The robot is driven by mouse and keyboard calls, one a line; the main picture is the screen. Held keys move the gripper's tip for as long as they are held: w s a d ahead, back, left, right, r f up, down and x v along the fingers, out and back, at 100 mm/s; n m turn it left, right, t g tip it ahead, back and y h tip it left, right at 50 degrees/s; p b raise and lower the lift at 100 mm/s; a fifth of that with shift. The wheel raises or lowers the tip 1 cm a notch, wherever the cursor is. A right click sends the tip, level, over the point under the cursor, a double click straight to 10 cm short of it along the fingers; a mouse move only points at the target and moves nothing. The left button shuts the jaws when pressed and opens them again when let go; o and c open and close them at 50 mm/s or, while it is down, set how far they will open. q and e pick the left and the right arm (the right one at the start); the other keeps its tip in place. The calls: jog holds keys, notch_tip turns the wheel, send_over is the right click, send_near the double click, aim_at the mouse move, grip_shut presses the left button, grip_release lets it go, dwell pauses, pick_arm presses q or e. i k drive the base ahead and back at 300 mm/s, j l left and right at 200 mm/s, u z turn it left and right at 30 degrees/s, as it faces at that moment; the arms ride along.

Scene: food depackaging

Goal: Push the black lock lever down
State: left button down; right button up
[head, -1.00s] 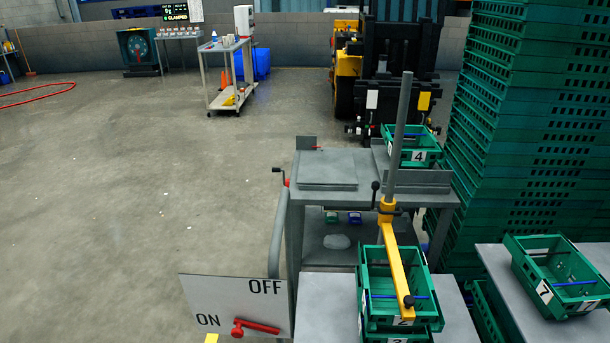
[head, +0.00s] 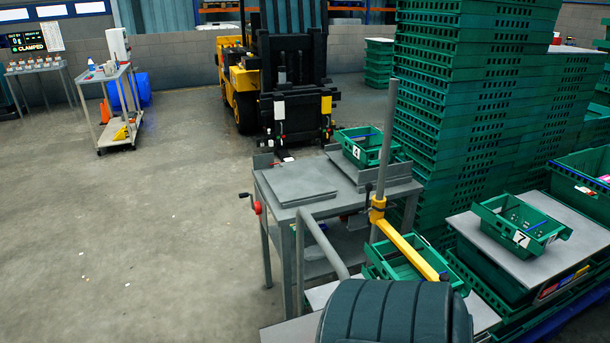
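The black lock lever (head: 368,192) sticks up beside the yellow collar (head: 377,208) on the grey upright post (head: 386,140); it looks small and roughly upright. A yellow arm (head: 412,254) runs from the collar down to the right, over a green crate (head: 377,271), with a dark knob (head: 443,276) at its end. Neither of my grippers shows. A dark ribbed part, probably of my own arm, fills the bottom middle and hides the front of that crate and the surface below.
A grey table (head: 290,198) with a red-handled crank (head: 257,207) stands left of the post, carrying a green crate (head: 352,151). Tall green crate stacks (head: 470,90) rise behind right. The left floor is open.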

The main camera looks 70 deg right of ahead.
aim_at(369, 187)
jog(key=i+j+z, duration=0.1)
jog(key=i, duration=0.35)
jog(key=i+j+z, duration=0.1)
jog(key=i, duration=0.3)
jog(key=i+l+z, duration=0.1)
jog(key=i+z, duration=0.65)
jog(key=z, duration=0.15)
jog(key=i+j+z, duration=0.2)
jog(key=i+z, duration=0.4)
jog(key=z, duration=0.25)
jog(key=i+z, duration=0.15)
jog(key=z, duration=0.25)
jog(key=i+z, duration=0.15)
jog(key=z, duration=0.25)
jog(key=i+z, duration=0.1)
jog(key=z, duration=0.3)
jog(key=i+z, duration=0.2)
jog(key=z, duration=0.15)
jog(key=i+j+z, duration=0.1)
jog(key=z, duration=0.25)
jog(key=i+j+z, duration=0.15)
jog(key=z, duration=0.2)
jog(key=i+j, duration=0.05)
jog(key=i, duration=0.05)
